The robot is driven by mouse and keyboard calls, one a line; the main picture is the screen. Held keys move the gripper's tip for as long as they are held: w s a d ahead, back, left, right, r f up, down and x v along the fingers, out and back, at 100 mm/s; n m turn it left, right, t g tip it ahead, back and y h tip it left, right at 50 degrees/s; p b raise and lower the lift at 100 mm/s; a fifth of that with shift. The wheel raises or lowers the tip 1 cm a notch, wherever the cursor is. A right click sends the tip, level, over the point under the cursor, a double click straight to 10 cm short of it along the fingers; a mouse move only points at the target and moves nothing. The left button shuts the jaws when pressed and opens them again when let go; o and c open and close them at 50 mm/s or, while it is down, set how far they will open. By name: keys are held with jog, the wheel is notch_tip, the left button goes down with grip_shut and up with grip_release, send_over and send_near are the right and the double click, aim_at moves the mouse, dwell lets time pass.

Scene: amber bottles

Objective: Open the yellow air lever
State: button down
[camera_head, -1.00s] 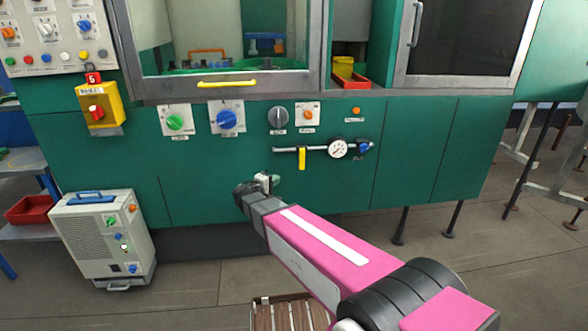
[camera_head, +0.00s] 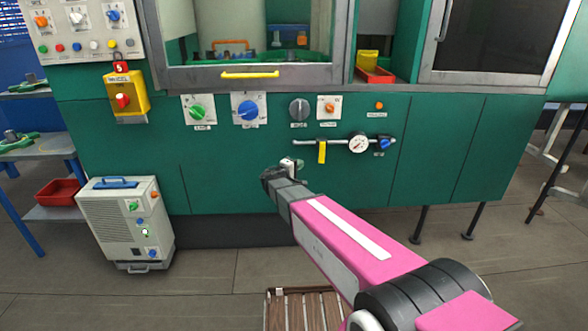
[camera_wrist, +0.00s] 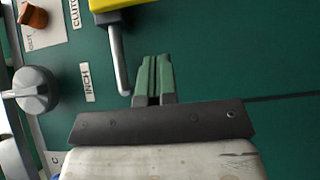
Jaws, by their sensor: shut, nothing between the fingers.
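The yellow air lever (camera_head: 322,152) hangs down from a thin grey air pipe (camera_head: 307,142) on the green machine front. In the wrist view the lever (camera_wrist: 106,4) is cut off by the top edge, with the bent grey pipe end (camera_wrist: 118,62) below it. My gripper (camera_head: 292,164) is below and left of the lever in the head view, apart from it. In the wrist view my gripper's green fingers (camera_wrist: 152,82) are together and empty, to the right of the pipe end and below the lever.
A grey knob (camera_head: 299,109) and orange knob (camera_head: 329,107) are above the pipe. A yellow door handle (camera_head: 249,74) sits higher. A wooden slatted platform (camera_head: 300,305) lies on the floor.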

aim_at(322, 153)
jog(key=shift+w+d, duration=0.45)
jog(key=shift+d, duration=0.7)
jog(key=shift+w+d, duration=0.5)
jog(key=shift+d, duration=0.65)
jog(key=shift+w+d, duration=0.45)
jog(key=shift+d, duration=0.7)
